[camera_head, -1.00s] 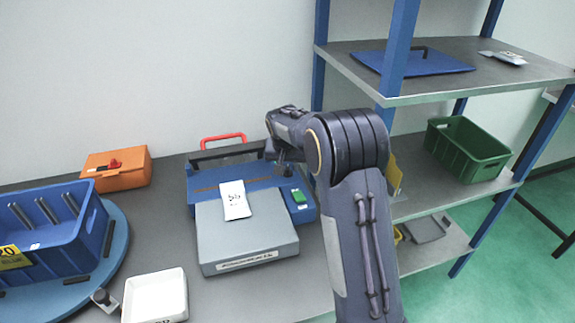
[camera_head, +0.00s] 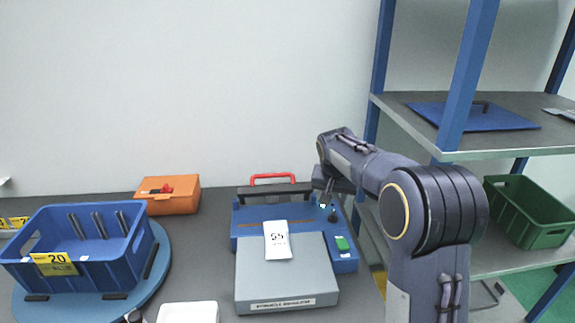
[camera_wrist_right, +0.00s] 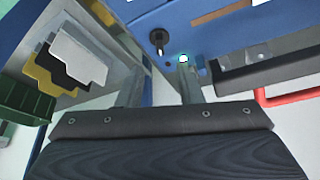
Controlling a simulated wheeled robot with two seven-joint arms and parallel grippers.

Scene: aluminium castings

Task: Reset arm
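My right arm comes in from the right in the head view, bent over the bench. Its gripper (camera_head: 326,198) is at the back right of a blue device (camera_head: 240,243), partly hidden by the arm. In the right wrist view the two fingers of my right gripper (camera_wrist_right: 160,85) stand apart with nothing between them. A black knob (camera_wrist_right: 158,40) and a small lit spot (camera_wrist_right: 183,58) on the blue device lie just beyond them. My left gripper is not in view.
The device has a grey plate (camera_head: 285,285) with a white paper (camera_head: 276,240) and a red handle (camera_head: 273,177). A blue crate (camera_head: 80,267) stands on a blue round base at left. An orange box (camera_head: 168,205) is behind. A shelf (camera_head: 480,148) with a green crate (camera_head: 530,225) stands right.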

